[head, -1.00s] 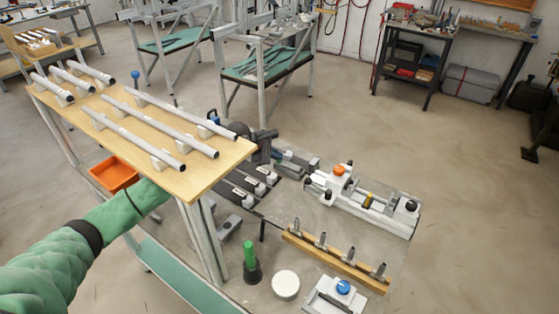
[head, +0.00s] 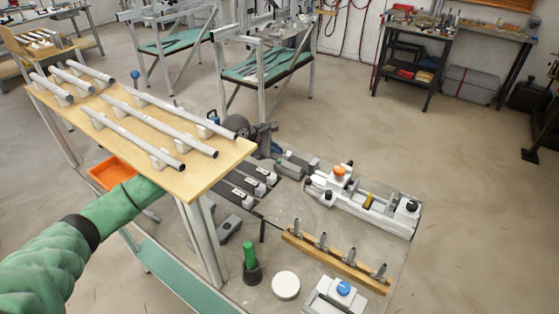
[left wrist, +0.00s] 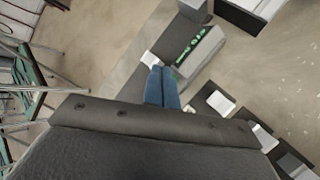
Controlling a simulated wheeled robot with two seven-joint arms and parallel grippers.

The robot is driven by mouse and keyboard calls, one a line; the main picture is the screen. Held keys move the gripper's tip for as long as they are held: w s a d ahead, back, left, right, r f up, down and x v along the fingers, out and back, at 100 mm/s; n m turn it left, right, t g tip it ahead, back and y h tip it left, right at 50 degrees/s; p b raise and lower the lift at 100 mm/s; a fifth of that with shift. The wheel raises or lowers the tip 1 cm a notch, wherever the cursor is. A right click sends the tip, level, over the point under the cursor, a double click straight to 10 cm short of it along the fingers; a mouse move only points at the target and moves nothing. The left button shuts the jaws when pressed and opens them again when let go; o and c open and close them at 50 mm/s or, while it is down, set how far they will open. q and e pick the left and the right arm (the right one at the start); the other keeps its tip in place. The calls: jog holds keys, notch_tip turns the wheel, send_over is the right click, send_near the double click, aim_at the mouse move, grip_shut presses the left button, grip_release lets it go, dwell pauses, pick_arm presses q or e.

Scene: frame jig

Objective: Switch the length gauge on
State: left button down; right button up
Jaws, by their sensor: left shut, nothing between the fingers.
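The length gauge, which I take to be the grey unit with bright green marks on its face (left wrist: 201,50), is at the upper middle of the left wrist view. In the head view it is a small grey-green unit (head: 291,166) just beyond the wooden board's right corner. My left gripper (head: 277,149) is shut and empty, with its blue fingertips beside the gauge. In the left wrist view the blue fingers (left wrist: 161,88) end close to the gauge's near end; I cannot tell whether they touch it. My right gripper is not in view.
A raised wooden board (head: 205,178) with several metal tubes stands over my left forearm. A white fixture with an orange knob (head: 370,204) lies right of the gauge. A wooden rail with several pins (head: 335,262), a green-handled tool (head: 250,262) and a white disc (head: 286,285) are nearer.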

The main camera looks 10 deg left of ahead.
pick_arm(q)
jog(key=shift+r, duration=2.1)
